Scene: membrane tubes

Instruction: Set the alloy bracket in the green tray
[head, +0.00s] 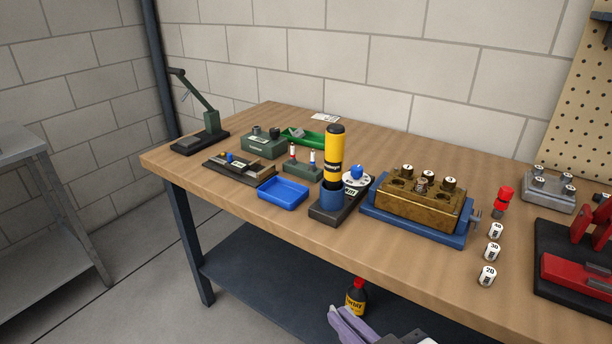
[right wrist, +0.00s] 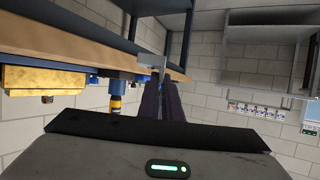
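The green tray (head: 318,140) lies at the back of the bench, left of centre, partly hidden behind a green box and the yellow-handled tool. My right gripper (head: 342,312) is low at the bottom of the head view, in front of the bench edge and well away from the tray. Its dark fingers (right wrist: 163,88) point away from the wrist camera, close together. My left gripper is out of view.
A blue tray (head: 283,191), a yellow-handled tool (head: 335,150) and a brass block on a blue base (head: 415,205) stand on the bench. A green lever press (head: 211,122) is at the far left. A bottle (head: 356,296) stands on the lower shelf.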

